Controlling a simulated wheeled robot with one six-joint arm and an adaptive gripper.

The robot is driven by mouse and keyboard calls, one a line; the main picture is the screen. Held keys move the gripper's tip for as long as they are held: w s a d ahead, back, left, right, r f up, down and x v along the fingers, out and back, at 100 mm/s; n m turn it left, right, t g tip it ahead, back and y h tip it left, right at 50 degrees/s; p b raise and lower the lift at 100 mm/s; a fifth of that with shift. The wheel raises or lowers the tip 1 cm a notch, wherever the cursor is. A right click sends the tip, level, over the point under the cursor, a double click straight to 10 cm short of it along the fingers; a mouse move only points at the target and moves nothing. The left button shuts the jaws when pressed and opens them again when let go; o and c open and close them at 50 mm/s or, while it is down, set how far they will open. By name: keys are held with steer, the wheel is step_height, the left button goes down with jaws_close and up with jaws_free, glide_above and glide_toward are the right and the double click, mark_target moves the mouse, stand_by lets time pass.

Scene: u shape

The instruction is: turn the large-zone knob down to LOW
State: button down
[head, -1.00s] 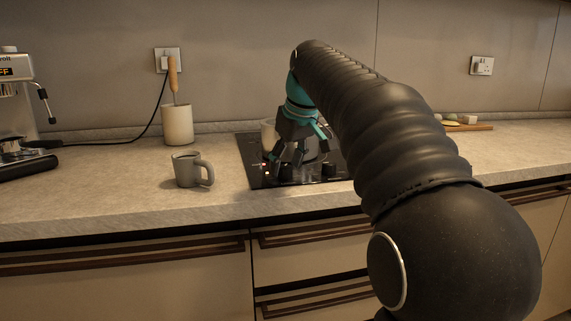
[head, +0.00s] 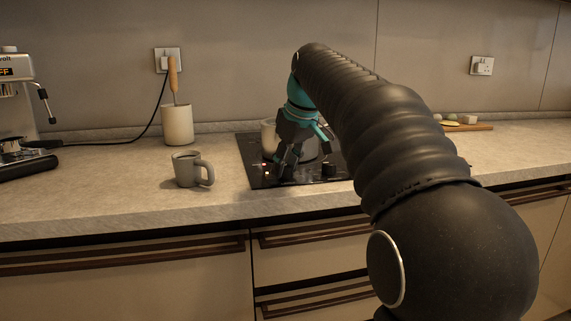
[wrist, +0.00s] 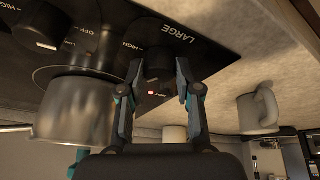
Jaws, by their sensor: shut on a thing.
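The large-zone knob (wrist: 158,62) is dark and sits beside the word LARGE on the black hob (head: 257,178). A HIGH mark shows left of it in the wrist view. My gripper (wrist: 159,77) has a finger on each side of the knob and is shut on it. In the head view my gripper (head: 286,170) reaches down at the hob's front left, and its fingers mostly hide the knob. A small red light glows next to the knob. I cannot read which mark the knob points to.
A metal pot (wrist: 75,113) stands on the hob close to my fingers. A second knob (head: 328,170) is to the right. A grey mug (head: 188,170) and a utensil crock (head: 177,124) stand left of the hob.

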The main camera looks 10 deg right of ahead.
steer(key=n+y, duration=0.1)
steer(key=n, duration=0.1)
steer(key=n+g, duration=0.1)
steer(key=n, duration=0.2)
steer(key=shift+w+d+y, duration=0.1)
steer(key=shift+d+y, duration=0.05)
steer(key=shift+y, duration=0.25)
steer(key=n+g, duration=0.1)
steer(key=n, duration=0.2)
steer(key=n+g, duration=0.1)
steer(key=n, duration=0.2)
steer(key=shift+w+y, duration=0.1)
steer(key=shift+y, duration=0.3)
steer(key=c, duration=0.8)
jaws_free()
